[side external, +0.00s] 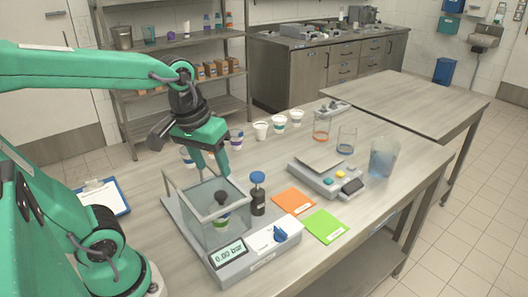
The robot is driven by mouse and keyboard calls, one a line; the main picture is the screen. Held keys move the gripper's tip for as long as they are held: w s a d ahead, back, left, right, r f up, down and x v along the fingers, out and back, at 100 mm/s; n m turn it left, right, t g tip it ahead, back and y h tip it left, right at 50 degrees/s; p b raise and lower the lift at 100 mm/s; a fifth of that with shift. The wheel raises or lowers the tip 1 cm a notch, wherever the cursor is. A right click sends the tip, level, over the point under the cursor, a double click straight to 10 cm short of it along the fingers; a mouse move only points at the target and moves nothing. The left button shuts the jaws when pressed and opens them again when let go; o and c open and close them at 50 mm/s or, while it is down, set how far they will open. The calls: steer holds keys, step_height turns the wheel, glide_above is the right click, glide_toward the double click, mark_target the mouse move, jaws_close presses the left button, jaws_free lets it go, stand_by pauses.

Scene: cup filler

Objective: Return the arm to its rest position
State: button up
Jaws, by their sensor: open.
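My green arm reaches in from the left of the side external view. My gripper (212,171) points down, open, above the glass-walled chamber of a balance (230,260). The balance display reads about 0.00. Inside the chamber stands a small cup with a green band (220,222), with a dark knob-like piece above it. The fingertips look close to the chamber's top opening and apart from the cup. I cannot tell their exact depth.
A bottle with a blue cap (258,192) stands right of the chamber. Orange (294,201) and green (326,226) cards, a second device (328,177), glass beakers (347,140) and several cups (278,124) sit further right and back. A clipboard (104,197) lies left.

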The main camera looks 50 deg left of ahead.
steer(key=m+t, duration=0.1)
steer(key=s+m+t, duration=0.1)
steer(key=m, duration=0.1)
steer(key=s+d+m, duration=0.1)
steer(key=shift+s+r+m+t, duration=0.2)
steer(key=shift+r+m+t, duration=0.1)
steer(key=shift+m+t, duration=0.1)
